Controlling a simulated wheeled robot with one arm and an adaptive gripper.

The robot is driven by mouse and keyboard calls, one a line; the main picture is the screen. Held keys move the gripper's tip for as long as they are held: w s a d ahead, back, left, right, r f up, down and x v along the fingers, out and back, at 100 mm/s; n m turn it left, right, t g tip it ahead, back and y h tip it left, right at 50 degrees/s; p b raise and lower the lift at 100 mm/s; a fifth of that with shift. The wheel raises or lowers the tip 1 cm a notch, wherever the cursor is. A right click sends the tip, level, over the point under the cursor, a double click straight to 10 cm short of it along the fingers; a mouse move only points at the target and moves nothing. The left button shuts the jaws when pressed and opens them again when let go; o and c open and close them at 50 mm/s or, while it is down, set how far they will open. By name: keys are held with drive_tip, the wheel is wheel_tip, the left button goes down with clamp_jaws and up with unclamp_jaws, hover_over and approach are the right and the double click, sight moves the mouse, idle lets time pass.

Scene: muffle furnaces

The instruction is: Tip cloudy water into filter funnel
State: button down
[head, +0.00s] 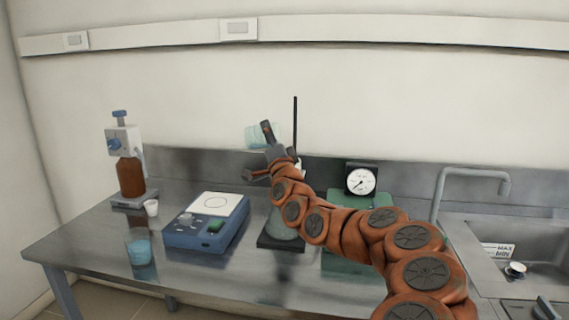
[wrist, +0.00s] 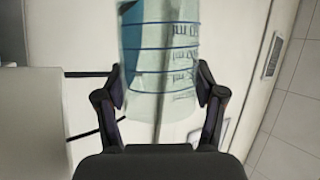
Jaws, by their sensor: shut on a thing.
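My gripper (head: 264,150) is raised above the bench and shut on a clear beaker (head: 257,136), which looks tilted in the head view. In the wrist view the beaker (wrist: 160,55) sits between both fingers, with blue graduation lines and a bluish area at its upper left. I cannot tell how much liquid it holds. A stand with a thin black rod (head: 295,122) and a dark base (head: 278,244) is behind my arm. A clear vessel (head: 283,224), perhaps a flask, stands at that base, partly covered. The filter funnel is not clearly visible; my arm hides that area.
A round gauge (head: 361,181) on green equipment and a sink tap (head: 470,178) are right.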

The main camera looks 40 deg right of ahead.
drive_tip(key=shift+s+d+r+m+h+b, duration=0.1)
drive_tip(key=shift+s+r+m+h+b, duration=0.05)
drive_tip(key=shift+m+h+b, duration=0.5)
drive_tip(key=shift+s+d+r+m+h+b, duration=0.1)
drive_tip(key=shift+m+h+b, duration=0.35)
drive_tip(key=shift+m, duration=0.3)
idle(0.8)
idle(0.5)
drive_tip(key=n+y+b, duration=0.2)
drive_tip(key=n, duration=0.1)
drive_tip(key=shift+w+a+f, duration=0.1)
drive_tip(key=shift+w+f, duration=0.05)
drive_tip(key=shift+f, duration=0.15)
drive_tip(key=n, duration=0.1)
drive_tip(key=y, duration=0.1)
drive_tip(key=n+y, duration=0.1)
drive_tip(key=shift+w+a+f+n+b, duration=0.15)
drive_tip(key=shift+w+a+n+b, duration=0.15)
drive_tip(key=shift+w+b, duration=0.1)
drive_tip(key=shift+r+n+g+y, duration=0.25)
drive_tip(key=shift+n+g+y, duration=0.2)
drive_tip(key=shift+n, duration=0.25)
drive_tip(key=shift+w+a+r+n+g+y+p, duration=0.15)
drive_tip(key=shift+w+r+n+g+y+p, duration=0.1)
drive_tip(key=shift+n+y+p, duration=0.25)
drive_tip(key=shift+w+a+r+n+g+y+p, duration=0.15)
drive_tip(key=shift+r+n+g+p, duration=0.1)
drive_tip(key=shift+n, duration=0.45)
drive_tip(key=shift+f+n, duration=0.15)
drive_tip(key=shift+n, duration=0.15)
